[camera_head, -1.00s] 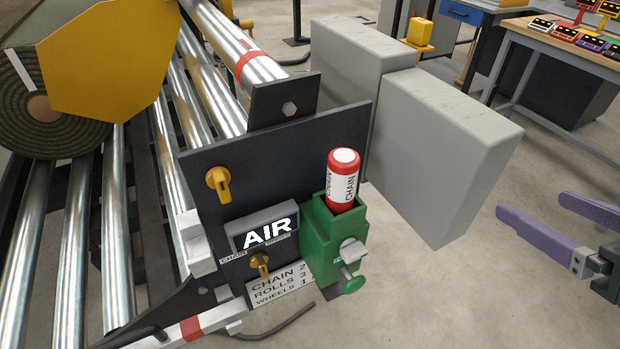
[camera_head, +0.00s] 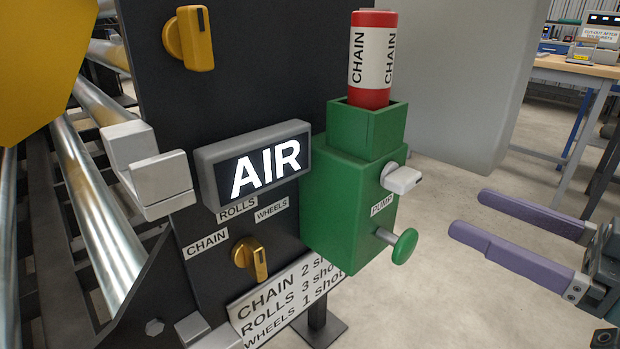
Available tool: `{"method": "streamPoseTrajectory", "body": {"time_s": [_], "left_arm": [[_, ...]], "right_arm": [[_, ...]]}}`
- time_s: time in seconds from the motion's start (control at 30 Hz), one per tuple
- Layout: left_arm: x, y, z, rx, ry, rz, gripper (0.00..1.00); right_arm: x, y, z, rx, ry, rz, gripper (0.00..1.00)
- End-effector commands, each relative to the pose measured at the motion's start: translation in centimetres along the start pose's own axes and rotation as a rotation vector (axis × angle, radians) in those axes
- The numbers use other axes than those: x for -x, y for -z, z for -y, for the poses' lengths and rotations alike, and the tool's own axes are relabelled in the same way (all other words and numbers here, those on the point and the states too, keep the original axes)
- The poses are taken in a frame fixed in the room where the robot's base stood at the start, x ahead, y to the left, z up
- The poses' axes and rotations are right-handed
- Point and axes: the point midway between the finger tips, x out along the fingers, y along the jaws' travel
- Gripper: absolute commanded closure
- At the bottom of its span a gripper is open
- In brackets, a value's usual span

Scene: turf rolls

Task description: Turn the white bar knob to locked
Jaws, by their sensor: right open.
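The white bar knob (camera_head: 402,178) sits on the right-hand face of the green pump box (camera_head: 345,205), near its top edge. Its bar appears to lie roughly level, and no locked mark is readable beside it. A PUMP label (camera_head: 382,204) is just below it, and a round green button on a metal stem (camera_head: 403,246) sticks out lower down. My right gripper (camera_head: 472,213) has two purple fingers, spread apart and empty. They point left toward the knob and stay clear of it, to its right and slightly lower. My left gripper is out of view.
A red and white CHAIN canister (camera_head: 372,60) stands in the box's top. Left of it are a lit AIR sign (camera_head: 255,163) and yellow selector knobs (camera_head: 190,38) on a dark panel. A big grey block (camera_head: 455,70) stands behind. Open floor lies below my right gripper.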

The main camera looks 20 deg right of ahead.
Motion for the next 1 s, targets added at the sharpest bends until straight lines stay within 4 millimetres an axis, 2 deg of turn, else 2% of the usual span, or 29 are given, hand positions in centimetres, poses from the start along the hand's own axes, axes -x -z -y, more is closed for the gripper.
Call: {"method": "streamPoseTrajectory", "body": {"time_s": [0.3, 0.47, 0.6, 0.87, 1.0], "left_arm": [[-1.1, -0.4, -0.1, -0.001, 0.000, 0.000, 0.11], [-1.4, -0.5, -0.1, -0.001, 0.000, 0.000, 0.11], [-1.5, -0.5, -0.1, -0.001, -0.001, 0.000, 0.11], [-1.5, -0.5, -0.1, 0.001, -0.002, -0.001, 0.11], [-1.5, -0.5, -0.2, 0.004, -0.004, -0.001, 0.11]], "right_arm": [[-6.0, 0.1, 0.0, 0.003, 0.001, -0.005, 0.15], [-8.0, 0.1, 0.0, 0.002, -0.001, -0.002, 0.15], [-8.7, 0.1, 0.0, 0.001, -0.001, -0.001, 0.15], [-8.8, 0.1, 0.0, 0.000, -0.002, 0.000, 0.15], [-8.8, 0.1, 0.0, 0.000, -0.001, 0.000, 0.30]]}}
